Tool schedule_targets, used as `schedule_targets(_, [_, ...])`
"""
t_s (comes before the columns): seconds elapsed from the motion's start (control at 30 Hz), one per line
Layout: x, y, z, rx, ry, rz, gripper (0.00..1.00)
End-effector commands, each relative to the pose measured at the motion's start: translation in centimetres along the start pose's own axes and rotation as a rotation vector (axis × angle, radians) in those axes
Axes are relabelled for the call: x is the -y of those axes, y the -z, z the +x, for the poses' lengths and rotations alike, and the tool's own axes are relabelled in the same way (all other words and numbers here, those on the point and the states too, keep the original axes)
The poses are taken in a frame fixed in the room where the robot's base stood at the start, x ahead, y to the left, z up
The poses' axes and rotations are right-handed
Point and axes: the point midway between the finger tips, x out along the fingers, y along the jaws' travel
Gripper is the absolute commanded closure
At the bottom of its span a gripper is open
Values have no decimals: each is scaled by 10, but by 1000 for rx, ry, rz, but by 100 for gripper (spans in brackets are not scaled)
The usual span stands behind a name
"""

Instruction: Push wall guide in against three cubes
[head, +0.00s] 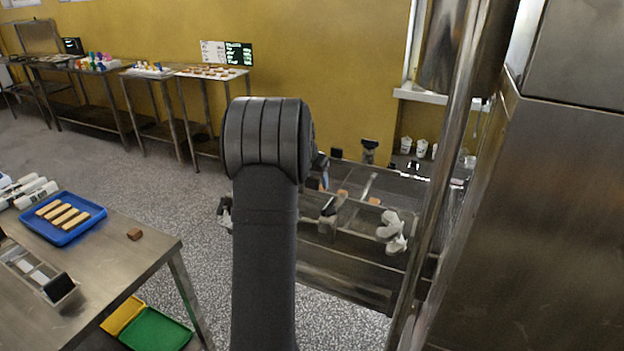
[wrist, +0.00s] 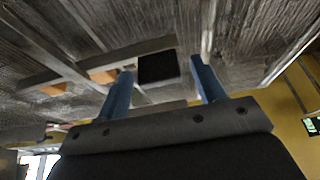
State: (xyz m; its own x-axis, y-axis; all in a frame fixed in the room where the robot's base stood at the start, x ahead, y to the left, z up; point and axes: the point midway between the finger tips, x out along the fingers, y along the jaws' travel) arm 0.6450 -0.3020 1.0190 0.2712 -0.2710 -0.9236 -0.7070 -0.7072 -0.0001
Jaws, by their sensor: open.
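My gripper (wrist: 161,68) has two blue fingers, set wide apart with nothing clamped between them. A black block (wrist: 158,67), apparently a guide's handle, shows between the fingers beyond their tips; contact cannot be told. A pale metal bar (wrist: 130,52), likely the wall guide, runs beside the block over the mesh. Two orange-brown cubes show in the wrist view, one near the bar (wrist: 103,76) and one further left (wrist: 53,89). In the head view, brown cubes (head: 374,200) (head: 343,194) lie on the mesh; my arm hides most of the gripper and part of the machine.
A steel post (head: 447,150) and large cabinet (head: 570,190) stand right of the mesh machine. Crumpled white-grey material (head: 391,232) hangs at its front rail. A steel table (head: 120,270) at left holds a blue tray (head: 92,213) and a loose brown cube (head: 134,234).

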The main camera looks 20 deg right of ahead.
Motion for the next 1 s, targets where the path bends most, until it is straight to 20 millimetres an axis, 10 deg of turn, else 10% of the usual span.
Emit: schedule_targets(1.0, [0, 0, -172, -1, 1, 0, 37])
